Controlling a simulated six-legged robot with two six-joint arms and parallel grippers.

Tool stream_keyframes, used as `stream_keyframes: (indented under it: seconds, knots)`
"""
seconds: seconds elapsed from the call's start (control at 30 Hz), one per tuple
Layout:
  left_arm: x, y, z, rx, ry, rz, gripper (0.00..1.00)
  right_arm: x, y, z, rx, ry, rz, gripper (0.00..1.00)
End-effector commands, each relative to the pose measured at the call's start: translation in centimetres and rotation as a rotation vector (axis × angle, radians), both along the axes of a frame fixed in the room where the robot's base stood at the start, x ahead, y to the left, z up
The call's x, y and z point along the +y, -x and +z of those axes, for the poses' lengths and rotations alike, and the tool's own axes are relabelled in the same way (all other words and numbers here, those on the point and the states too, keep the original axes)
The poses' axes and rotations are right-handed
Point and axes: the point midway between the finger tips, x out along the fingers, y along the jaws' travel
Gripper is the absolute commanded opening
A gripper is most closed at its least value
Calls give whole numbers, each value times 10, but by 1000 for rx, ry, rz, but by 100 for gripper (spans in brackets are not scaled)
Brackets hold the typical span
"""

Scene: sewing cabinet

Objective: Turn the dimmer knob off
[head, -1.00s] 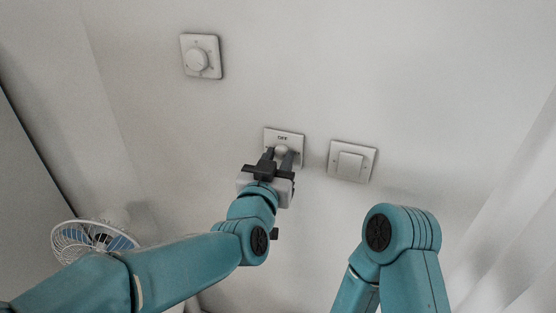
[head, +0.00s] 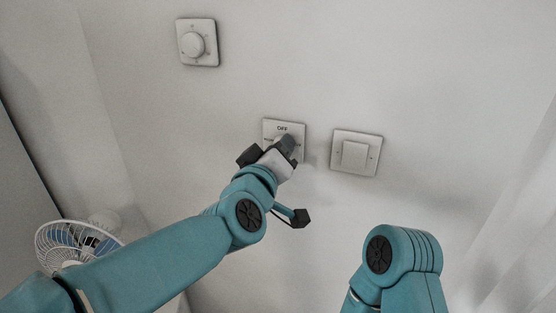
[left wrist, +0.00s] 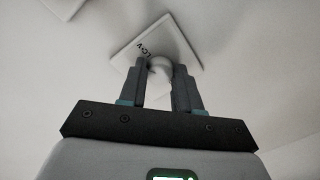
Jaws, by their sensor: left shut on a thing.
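The plate (left wrist: 127,57) looks tilted there. In the head view my left gripper (head: 284,143) covers most of the knob and the lower part of the plate. My right gripper is out of view; only part of my right arm shows at the bottom.
A second round knob (head: 193,44) on a square plate is higher on the wall at left. A blue-and-white fan (head: 72,243) stands at lower left. A pale curtain hangs at right.

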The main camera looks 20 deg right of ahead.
Motion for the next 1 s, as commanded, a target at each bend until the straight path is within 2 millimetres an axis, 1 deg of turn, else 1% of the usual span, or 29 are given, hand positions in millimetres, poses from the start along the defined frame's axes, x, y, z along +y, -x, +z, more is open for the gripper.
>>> stream_keyframes:
  seconds: [0.03, 0.3, 0.8, 1.0]
  knots:
    - [0, 0, -2, 25, 37, 2, 2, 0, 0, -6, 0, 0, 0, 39]
    - [0, 0, -1, 185, 238, 1, 2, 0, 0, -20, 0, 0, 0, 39]
    - [1, -1, 1, 473, 604, 0, 2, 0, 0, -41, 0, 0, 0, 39]
    - [1, -1, 2, 567, 722, 1, 2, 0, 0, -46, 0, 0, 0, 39]
